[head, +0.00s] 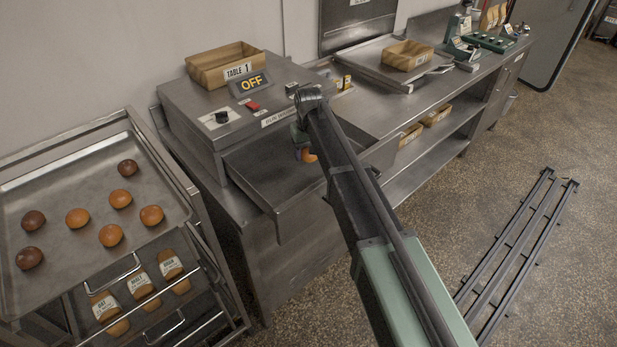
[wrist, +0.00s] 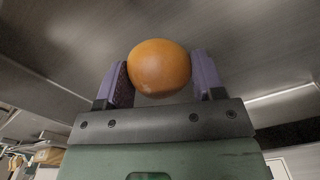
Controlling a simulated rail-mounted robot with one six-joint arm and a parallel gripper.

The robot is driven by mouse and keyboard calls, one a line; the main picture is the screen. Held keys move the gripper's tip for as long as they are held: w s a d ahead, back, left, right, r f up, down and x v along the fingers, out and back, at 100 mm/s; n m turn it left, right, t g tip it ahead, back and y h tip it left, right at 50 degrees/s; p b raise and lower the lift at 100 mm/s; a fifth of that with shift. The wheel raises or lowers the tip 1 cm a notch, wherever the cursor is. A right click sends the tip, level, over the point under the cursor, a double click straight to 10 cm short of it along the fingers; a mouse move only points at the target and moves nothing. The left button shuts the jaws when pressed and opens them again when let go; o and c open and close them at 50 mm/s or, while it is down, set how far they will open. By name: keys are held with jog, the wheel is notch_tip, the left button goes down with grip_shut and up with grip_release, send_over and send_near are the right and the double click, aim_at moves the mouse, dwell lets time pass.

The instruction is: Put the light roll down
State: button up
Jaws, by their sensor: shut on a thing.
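My gripper (wrist: 160,80) is shut on a light orange-brown roll (wrist: 160,65), held between its two purple finger pads. In the head view only a sliver of this roll (head: 306,155) shows past my arm, at the flat metal shelf (head: 262,165) on the front of the oven-like machine. I cannot tell whether the roll touches the shelf. My fingers are hidden behind my arm in the head view. Several other rolls, light (head: 77,218) and dark (head: 33,220), lie on the metal tray (head: 75,180) at the left.
The machine has an "OFF" display (head: 250,84) and carries a wooden crate labelled "TABLE 1" (head: 222,66). Another wooden crate (head: 407,55) stands on a tray at the back. Labelled loaves (head: 140,285) lie below the left tray. A floor rail (head: 515,255) runs at the right.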

aim_at(309, 168)
notch_tip(309, 168, down, 5)
jog(key=b, duration=0.4)
jog(key=shift+r, duration=0.5)
jog(key=shift+f, duration=0.2)
jog(key=o, duration=0.9)
jog(key=shift+r, duration=0.15)
notch_tip(309, 168, up, 12)
jog(key=p, duration=1.2)
jog(key=shift+r, duration=0.25)
jog(key=s+d+m, duration=0.2)
jog(key=s+d, duration=0.9)
jog(key=s, duration=0.3)
jog(key=s+d+m, duration=0.2)
jog(key=s+d, duration=0.8)
jog(key=s, duration=0.5)
jog(key=shift+d+f, duration=0.2)
jog(key=shift+d, duration=0.15)
